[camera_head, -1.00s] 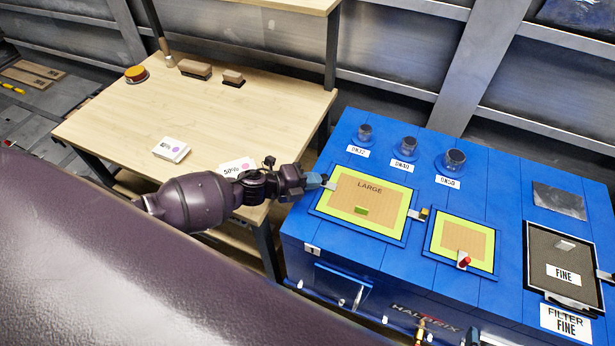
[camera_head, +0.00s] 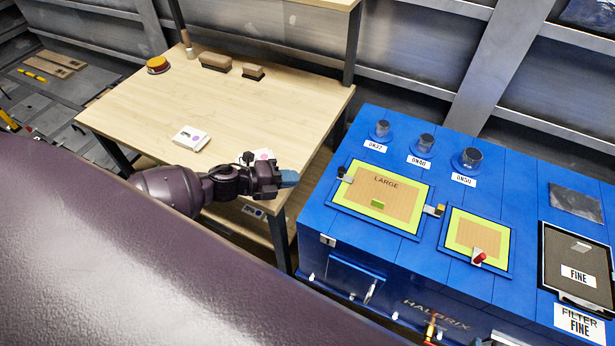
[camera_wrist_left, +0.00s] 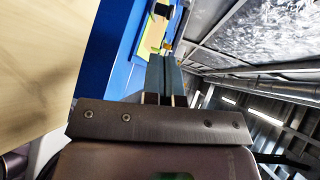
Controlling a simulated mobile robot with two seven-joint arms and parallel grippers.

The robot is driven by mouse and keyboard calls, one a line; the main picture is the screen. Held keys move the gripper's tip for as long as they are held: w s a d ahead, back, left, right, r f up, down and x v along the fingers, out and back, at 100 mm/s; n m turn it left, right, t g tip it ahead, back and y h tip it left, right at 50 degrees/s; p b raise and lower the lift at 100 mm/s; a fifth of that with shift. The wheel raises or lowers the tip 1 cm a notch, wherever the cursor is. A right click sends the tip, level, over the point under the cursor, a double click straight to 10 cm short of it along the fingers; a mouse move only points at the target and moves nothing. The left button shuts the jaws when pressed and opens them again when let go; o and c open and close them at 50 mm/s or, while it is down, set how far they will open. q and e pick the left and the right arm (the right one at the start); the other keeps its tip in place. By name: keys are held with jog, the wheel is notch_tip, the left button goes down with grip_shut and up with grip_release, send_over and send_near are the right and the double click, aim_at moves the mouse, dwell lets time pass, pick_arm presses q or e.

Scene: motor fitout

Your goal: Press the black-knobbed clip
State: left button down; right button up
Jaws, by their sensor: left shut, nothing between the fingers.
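The black-knobbed clip (camera_head: 342,173) sits at the upper left edge of the LARGE panel (camera_head: 386,184), on top of the blue cabinet (camera_head: 315,215). Its metal tab shows beside the black knob. My left gripper (camera_head: 290,178) is shut and empty. It is apart from the clip, to its left, over the gap between the wooden table and the cabinet. In the left wrist view the closed fingers (camera_wrist_left: 166,75) point toward the cabinet top and a yellow-edged panel (camera_wrist_left: 153,38). My right gripper is not in view.
A red-knobbed clip (camera_head: 479,257) sits on the smaller panel (camera_head: 472,236). Several dark round ports (camera_head: 425,143) stand behind. The wooden table (camera_head: 260,110) holds white cards (camera_head: 190,139) and brown blocks (camera_head: 216,61).

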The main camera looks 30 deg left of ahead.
pick_arm(q)
jog(key=v, duration=0.2)
jog(key=shift+s+a+r, duration=0.1)
jog(key=shift+s+a, duration=0.1)
jog(key=shift+s, duration=0.05)
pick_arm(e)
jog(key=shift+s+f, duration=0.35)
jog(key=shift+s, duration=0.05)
